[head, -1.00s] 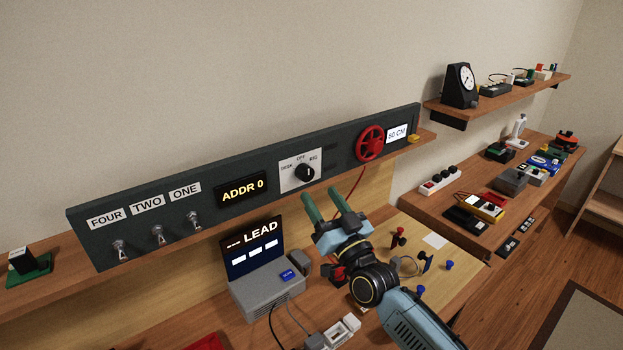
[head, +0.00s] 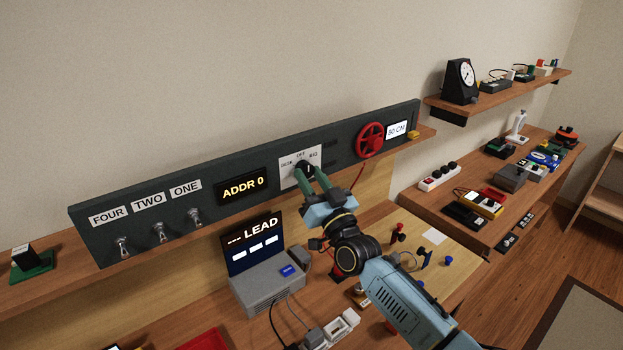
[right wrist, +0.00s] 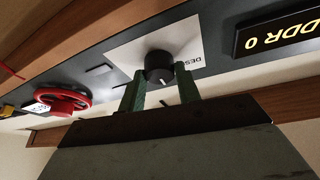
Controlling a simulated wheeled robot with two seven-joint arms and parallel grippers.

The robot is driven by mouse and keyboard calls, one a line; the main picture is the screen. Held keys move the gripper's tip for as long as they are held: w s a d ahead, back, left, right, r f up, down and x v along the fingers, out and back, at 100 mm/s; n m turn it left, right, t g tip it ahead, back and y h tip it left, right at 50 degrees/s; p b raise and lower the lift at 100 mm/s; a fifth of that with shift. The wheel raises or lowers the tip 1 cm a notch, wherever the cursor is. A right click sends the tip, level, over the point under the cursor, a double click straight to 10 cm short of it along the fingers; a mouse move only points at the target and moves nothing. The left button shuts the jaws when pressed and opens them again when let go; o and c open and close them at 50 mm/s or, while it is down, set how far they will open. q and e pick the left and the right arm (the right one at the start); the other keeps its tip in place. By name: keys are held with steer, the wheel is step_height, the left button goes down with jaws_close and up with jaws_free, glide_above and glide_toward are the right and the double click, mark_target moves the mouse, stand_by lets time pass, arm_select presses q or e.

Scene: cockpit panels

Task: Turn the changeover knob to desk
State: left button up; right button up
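The changeover knob (right wrist: 159,66) is a round black knob on a white plate (right wrist: 119,54) on the dark panel. In the head view, the plate carries the labels DESK, OFF and a third label at right, and my right gripper partly covers the knob. A short white mark shows on the knob in the right wrist view; which label it points to I cannot tell. My right gripper (head: 309,172) reaches up to the knob. Its two green fingers stand apart on either side of the knob in the right wrist view (right wrist: 159,82). My left gripper is not in view.
A red handwheel (head: 370,140) is on the panel right of the knob, and the ADDR 0 display (head: 242,187) is left of it. Toggle switches (head: 158,231) are farther left. A grey box with a LEAD screen (head: 255,245) stands below the panel.

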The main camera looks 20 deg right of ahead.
steer(key=shift+c, duration=0.9)
steer(key=shift+n, duration=0.3)
steer(key=n+y+b, duration=0.1)
steer(key=n, duration=0.1)
steer(key=n+y+b, duration=0.1)
steer(key=n+b, duration=0.1)
steer(key=shift+d+f+n+g+y, duration=0.2)
steer(key=shift+n+g+y, duration=0.1)
steer(key=shift+n+y, duration=0.1)
steer(key=n+y, duration=0.1)
steer(key=n, duration=0.1)
steer(key=n+g+y+b, duration=0.1)
steer(key=n, duration=0.2)
steer(key=shift+w+d+r+y+b, duration=0.1)
steer(key=shift+y+b, duration=0.2)
steer(key=shift+y, duration=0.1)
steer(key=n+g+y, duration=0.1)
steer(key=n, duration=0.2)
steer(key=shift+r+n+g, duration=0.1)
steer(key=shift+n+g, duration=0.2)
steer(key=shift+n, duration=0.1)
steer(key=shift+d+n+g+y, duration=0.1)
steer(key=shift+n+g+y, duration=0.45)
steer(key=shift+n, duration=0.95)
